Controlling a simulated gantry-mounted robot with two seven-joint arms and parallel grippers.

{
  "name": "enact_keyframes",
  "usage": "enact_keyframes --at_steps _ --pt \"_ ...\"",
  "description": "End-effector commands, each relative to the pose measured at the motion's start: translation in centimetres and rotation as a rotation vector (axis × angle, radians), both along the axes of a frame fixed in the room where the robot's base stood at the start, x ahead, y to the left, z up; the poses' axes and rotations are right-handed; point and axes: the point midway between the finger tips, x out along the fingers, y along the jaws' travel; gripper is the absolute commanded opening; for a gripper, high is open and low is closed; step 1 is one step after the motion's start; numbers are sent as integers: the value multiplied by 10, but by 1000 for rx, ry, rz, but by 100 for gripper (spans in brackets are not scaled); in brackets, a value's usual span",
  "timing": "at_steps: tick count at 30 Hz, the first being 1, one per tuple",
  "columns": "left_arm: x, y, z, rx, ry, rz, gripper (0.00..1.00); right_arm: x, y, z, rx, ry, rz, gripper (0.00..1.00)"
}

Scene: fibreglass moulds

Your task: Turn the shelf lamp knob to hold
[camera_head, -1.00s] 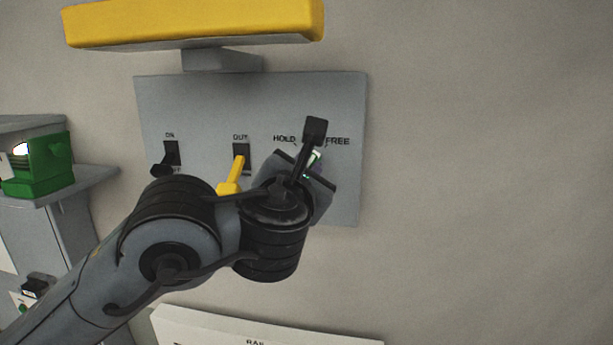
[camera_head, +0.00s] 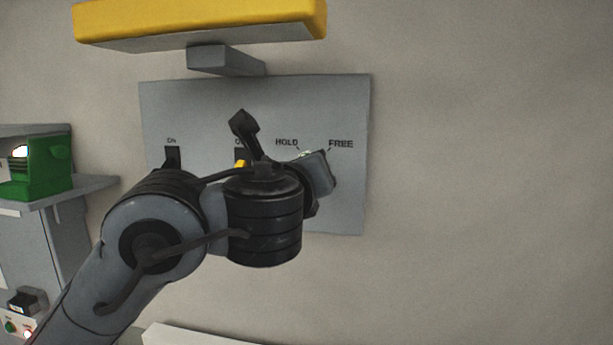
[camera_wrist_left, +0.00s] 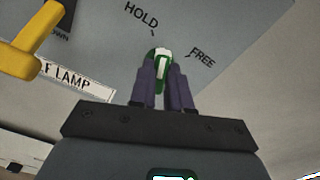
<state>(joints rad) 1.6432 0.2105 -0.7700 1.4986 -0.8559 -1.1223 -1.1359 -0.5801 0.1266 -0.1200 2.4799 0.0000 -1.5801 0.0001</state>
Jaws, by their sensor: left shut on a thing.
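The knob (camera_wrist_left: 161,68), green with a white stripe, is between the fingers of my left gripper (camera_wrist_left: 162,80) in the left wrist view. The fingers are shut on it. Its white stripe points up, closer to the HOLD mark (camera_wrist_left: 152,33) than to the FREE mark (camera_wrist_left: 187,60). In the head view my left gripper (camera_head: 310,160) is at the grey panel (camera_head: 345,205), below the HOLD (camera_head: 287,143) and FREE (camera_head: 341,144) labels. It hides most of the knob there. My right gripper is not in view.
A yellow lever (camera_wrist_left: 35,45) stands left of the knob and shows partly behind my arm in the head view (camera_head: 240,163). A black switch (camera_head: 172,158) is further left. A yellow bar (camera_head: 200,20) juts out above the panel. The wall right of it is clear.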

Motion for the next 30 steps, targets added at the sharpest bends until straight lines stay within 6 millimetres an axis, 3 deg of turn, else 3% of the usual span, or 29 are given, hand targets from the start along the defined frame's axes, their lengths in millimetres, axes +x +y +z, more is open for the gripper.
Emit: enact_keyframes --at_steps 15,30 --pt "0 2 -2 -340 65 0 0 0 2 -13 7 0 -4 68" --pt "1 2 -1 -404 76 1 0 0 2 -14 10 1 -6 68"
